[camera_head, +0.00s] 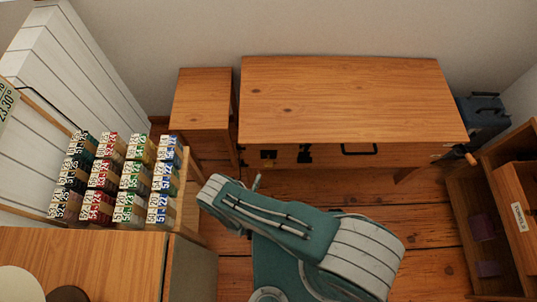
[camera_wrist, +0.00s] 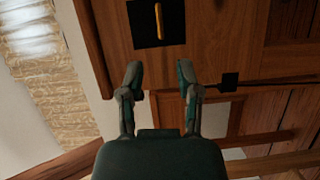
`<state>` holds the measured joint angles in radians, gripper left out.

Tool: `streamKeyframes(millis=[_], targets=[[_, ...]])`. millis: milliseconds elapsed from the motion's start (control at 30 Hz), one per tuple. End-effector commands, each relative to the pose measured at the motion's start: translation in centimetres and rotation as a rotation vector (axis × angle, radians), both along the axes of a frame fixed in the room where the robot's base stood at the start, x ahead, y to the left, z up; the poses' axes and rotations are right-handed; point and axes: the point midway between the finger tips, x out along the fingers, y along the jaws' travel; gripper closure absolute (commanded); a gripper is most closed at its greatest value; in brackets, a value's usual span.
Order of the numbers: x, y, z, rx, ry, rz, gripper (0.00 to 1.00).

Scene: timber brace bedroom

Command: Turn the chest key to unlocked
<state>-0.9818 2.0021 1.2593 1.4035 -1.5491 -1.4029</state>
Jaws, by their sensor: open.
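The wooden chest (camera_head: 340,100) stands against the back wall in the head view, with dark fittings on its front. One dark plate (camera_head: 268,155) sits toward the left of that front. In the wrist view a black square plate (camera_wrist: 172,32) carries a narrow yellow-orange bar (camera_wrist: 158,20), which looks like the key and lies upright in the picture. My gripper (camera_wrist: 159,72) is open and empty, its two fingers apart below the plate in the picture. The fingers appear clear of the key. In the head view my arm reaches toward the chest's left front; the fingers cannot be made out there.
A small wooden side table (camera_head: 203,98) stands left of the chest. A rack of several coloured numbered bundles (camera_head: 110,175) is at left, above a wooden surface (camera_head: 90,262). A blue-grey box (camera_head: 483,118) and wooden shelving (camera_head: 510,195) are at right. Plank floor lies between.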

Motion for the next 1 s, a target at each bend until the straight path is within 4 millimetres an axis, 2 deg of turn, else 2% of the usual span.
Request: streamKeyframes(millis=[100, 267, 800, 1000], targets=[[-1.3, -1.2, -0.6, -0.056, -0.015, 0.000, 0.56], [-0.8, -1.8, -0.6, -0.062, -0.019, -0.003, 0.56], [6.6, -5.1, -0.6, -0.062, -0.019, -0.005, 0.56], [8.2, -5.8, -0.6, -0.062, -0.017, -0.001, 0.56]])
